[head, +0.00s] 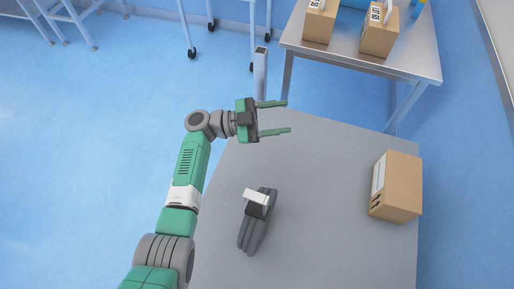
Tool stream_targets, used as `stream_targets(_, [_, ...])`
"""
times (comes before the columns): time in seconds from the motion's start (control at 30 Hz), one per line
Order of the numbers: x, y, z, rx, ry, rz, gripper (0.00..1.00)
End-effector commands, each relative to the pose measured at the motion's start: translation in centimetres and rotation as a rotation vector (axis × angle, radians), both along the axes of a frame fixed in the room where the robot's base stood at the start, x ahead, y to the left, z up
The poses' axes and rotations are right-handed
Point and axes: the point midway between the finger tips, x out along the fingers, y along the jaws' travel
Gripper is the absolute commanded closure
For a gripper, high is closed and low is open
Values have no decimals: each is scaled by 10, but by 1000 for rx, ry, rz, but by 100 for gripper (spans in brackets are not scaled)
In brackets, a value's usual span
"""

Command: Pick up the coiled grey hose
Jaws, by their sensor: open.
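The coiled grey hose (252,234) appears as a dark grey ribbed bundle on the grey table (325,200). A white band or tag (257,197) lies across its upper part. My gripper (288,117) is open and empty, with its two green fingers pointing right. It is near the far edge of the table, beyond the bundle and apart from it. Its height above the table is hard to tell. The underside of the bundle is hidden.
A brown cardboard box (398,187) stands at the table's right side. The table between bundle and box is clear. Behind is a metal table (420,62) with cardboard boxes (380,32). A grey post (260,70) stands near the far edge.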

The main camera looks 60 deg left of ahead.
Motion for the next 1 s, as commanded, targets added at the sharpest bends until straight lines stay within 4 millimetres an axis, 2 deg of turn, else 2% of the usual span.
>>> stream_targets(0.03, [-31, 8, -77, -48, 102, -60, 47])
stream_targets(0.1, [-69, 7, -131, -117, 226, -155, 47])
stream_targets(0.2, [-108, -10, -172, -174, 373, -299, 47])
stream_targets(0.3, [-120, -30, -178, -171, 467, -403, 47])
stream_targets(0.47, [-120, -32, -177, -170, 471, -410, 47])
stream_targets(0.7, [-105, -52, -177, -168, 466, -409, 47])
stream_targets(0.8, [-102, -55, -177, -167, 466, -408, 47])
stream_targets(1.0, [-81, -83, -179, -166, 464, -408, 47])
